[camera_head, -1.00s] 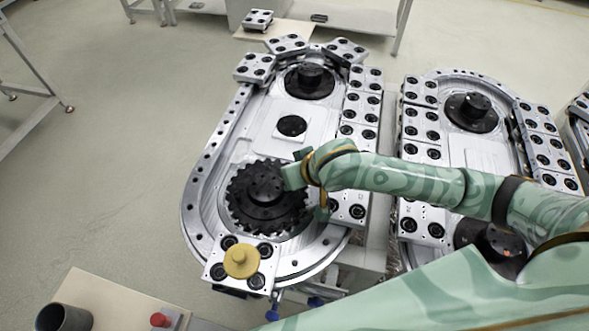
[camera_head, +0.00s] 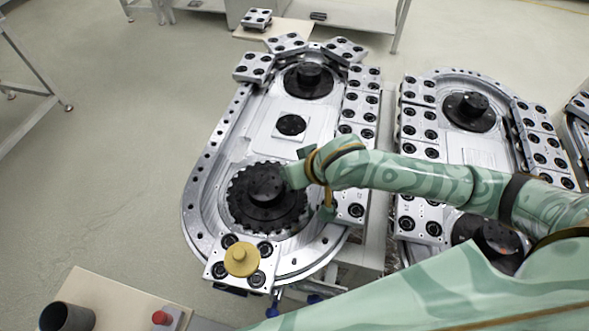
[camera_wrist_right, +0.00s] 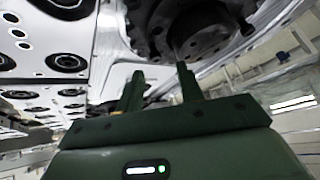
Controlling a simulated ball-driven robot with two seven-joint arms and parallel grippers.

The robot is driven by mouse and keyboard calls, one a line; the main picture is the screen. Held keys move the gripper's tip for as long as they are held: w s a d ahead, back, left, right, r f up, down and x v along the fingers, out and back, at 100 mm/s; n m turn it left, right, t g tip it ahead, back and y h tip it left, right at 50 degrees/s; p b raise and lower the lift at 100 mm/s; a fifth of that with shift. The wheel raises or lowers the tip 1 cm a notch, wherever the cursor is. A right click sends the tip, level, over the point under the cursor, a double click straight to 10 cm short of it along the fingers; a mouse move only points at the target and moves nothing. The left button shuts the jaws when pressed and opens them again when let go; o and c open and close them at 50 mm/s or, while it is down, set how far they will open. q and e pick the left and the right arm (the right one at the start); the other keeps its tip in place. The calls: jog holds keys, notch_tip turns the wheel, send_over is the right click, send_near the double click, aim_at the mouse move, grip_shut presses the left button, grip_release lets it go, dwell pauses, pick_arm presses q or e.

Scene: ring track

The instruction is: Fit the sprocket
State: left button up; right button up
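The black toothed sprocket (camera_head: 285,214) lies flat at the near end of the left oval track (camera_head: 192,205). It sits around a black hub (camera_head: 266,180), which stands up through its middle. My right gripper (camera_head: 289,177) is at the right side of the hub, above the sprocket; its fingertips are mostly hidden in the head view. In the right wrist view the two fingers of my right gripper (camera_wrist_right: 158,70) stand apart with nothing between them. The sprocket (camera_wrist_right: 148,30) shows dark just beyond them. My left gripper is not in view.
A yellow round knob (camera_head: 241,259) sits on a block at the track's near end. Block segments (camera_head: 363,103) line its right side. A second track (camera_head: 470,150) stands to the right. A side table (camera_head: 120,298) holds a dark cup (camera_head: 66,318) and red button (camera_head: 161,318).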

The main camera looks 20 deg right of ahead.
jog(key=p+v, duration=0.3)
jog(key=v, duration=0.7)
jog(key=shift+w, duration=0.1)
dwell(0.3)
